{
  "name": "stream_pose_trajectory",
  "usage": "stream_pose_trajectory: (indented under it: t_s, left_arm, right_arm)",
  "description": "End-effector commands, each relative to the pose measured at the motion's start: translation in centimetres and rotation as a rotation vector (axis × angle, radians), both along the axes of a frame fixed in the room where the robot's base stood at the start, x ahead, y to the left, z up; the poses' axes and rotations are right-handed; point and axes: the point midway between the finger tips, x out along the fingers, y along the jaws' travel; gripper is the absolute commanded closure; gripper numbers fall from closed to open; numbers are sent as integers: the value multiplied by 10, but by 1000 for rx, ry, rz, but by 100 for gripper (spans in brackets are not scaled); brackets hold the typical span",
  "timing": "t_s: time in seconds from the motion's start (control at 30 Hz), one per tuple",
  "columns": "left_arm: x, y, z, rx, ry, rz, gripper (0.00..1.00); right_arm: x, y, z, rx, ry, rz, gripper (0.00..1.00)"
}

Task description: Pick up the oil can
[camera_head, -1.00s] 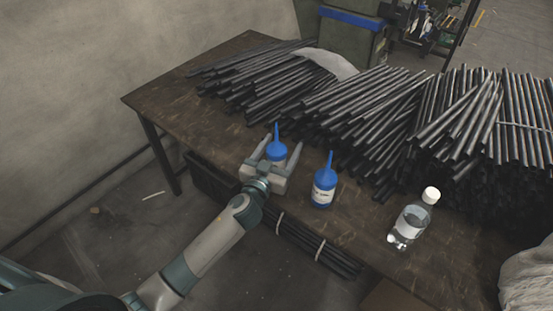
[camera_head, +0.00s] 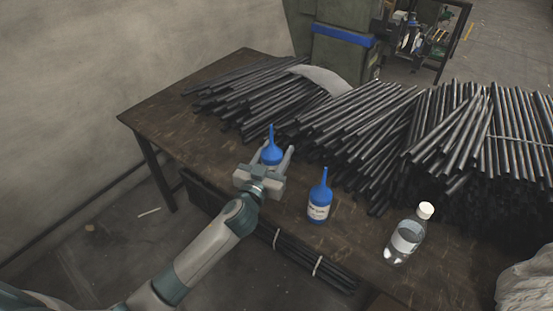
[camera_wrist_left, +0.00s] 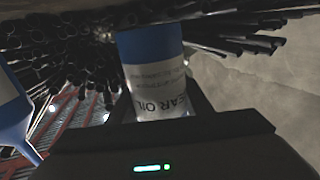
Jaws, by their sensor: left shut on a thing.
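Two blue oil cans with pointed spouts and pale labels show in the head view. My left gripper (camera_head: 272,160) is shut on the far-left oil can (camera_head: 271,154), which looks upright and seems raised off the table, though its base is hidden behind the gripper. In the left wrist view this held can (camera_wrist_left: 152,62) sits between the fingers, its label partly reading "EAR OIL". The other oil can (camera_head: 319,203) stands upright on the table to the right of the gripper. Part of a blue can (camera_wrist_left: 12,110) shows at the left edge of the wrist view. My right gripper is not in view.
The wooden table (camera_head: 165,117) carries piles of dark metal rods (camera_head: 345,120) close behind the cans. A clear bottle with a white cap (camera_head: 407,237) stands near the front right. The table's left end is bare.

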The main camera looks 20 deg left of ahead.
Motion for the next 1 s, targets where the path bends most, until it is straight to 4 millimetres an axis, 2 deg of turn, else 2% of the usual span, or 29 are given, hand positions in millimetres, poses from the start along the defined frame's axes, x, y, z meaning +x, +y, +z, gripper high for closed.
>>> stream_pose_trajectory:
  t_s: [0.03, 0.1, 0.33, 1.0]
  left_arm:
    - [0, 0, 12, 0, -5, 0, 84]
    - [0, 0, 24, -1, -6, -1, 84]
    - [0, 0, 47, -1, -3, -1, 84]
    - [-3, 0, 51, -1, -1, 1, 84]
  right_arm:
    - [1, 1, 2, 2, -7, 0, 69]
    - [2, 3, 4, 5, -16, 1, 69]
    - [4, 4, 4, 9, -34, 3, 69]
    - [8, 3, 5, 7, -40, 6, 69]
